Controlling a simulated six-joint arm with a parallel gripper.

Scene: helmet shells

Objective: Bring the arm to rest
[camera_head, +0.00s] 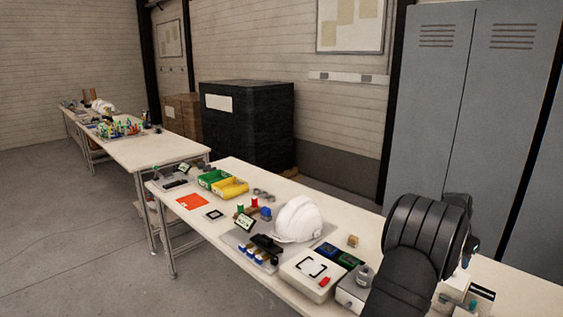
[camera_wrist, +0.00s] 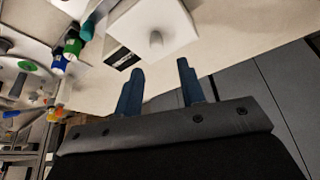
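My gripper (camera_wrist: 160,88) shows in the wrist view with its two dark blue fingers spread apart. Nothing sits between the fingertips. A white box-like object (camera_wrist: 165,35) lies beyond the fingers and appears apart from them. In the head view my dark arm rises at the right over the near end of the white table (camera_head: 530,290). The gripper itself is mostly hidden there behind the arm.
A white helmet shell (camera_head: 298,218) rests on the table left of my arm. Green (camera_head: 213,178) and yellow bins (camera_head: 231,188) stand farther along. A white box (camera_head: 312,272) lies near the front edge. Grey lockers (camera_head: 465,120) stand behind the table. Bottles (camera_wrist: 72,48) show in the wrist view.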

